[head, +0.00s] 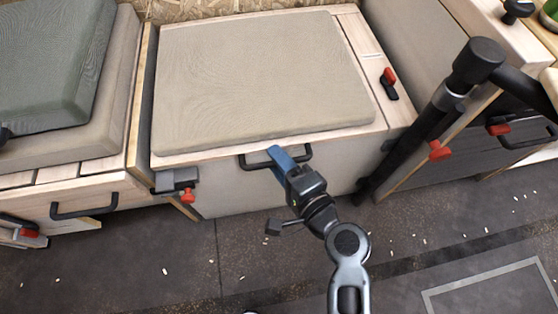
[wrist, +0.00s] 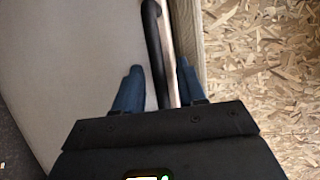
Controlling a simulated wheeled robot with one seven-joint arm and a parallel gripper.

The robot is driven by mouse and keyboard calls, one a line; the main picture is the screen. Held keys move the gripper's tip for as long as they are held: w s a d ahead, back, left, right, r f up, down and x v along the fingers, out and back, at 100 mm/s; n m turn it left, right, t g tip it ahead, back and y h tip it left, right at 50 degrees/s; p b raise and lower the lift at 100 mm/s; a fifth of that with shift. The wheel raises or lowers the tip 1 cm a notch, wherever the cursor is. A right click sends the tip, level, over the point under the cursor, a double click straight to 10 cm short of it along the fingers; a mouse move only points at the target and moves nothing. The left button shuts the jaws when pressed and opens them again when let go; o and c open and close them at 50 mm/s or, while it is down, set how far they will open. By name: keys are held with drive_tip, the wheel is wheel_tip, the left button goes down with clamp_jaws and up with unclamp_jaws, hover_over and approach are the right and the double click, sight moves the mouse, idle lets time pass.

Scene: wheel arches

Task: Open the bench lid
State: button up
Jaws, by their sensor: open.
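The bench lid (head: 205,154) is a pale wooden board with a beige cushion (head: 255,80) on it, and it lies flat and closed on the bench. A black bar handle (head: 253,163) is fixed at its front edge. My gripper (head: 277,154) is at the handle, with its blue fingers partly hiding it. In the wrist view my gripper (wrist: 158,80) is open, with the handle (wrist: 155,50) running between the two blue fingers. I cannot tell whether either finger touches the handle.
A black swivel post (head: 440,105) stands right of the bench. Red-tipped latches sit on the lid's right side (head: 389,83) and at the bench's front left (head: 178,183). A green cushion (head: 55,60) lies on the left bench. The dark floor (head: 150,260) in front is mostly clear.

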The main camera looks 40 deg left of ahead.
drive_tip(key=shift+a, duration=0.15)
drive_tip(key=shift+c, duration=0.3)
drive_tip(key=shift+f, duration=0.1)
drive_tip(key=c, duration=0.6)
clamp_jaws()
drive_tip(key=shift+f, duration=0.1)
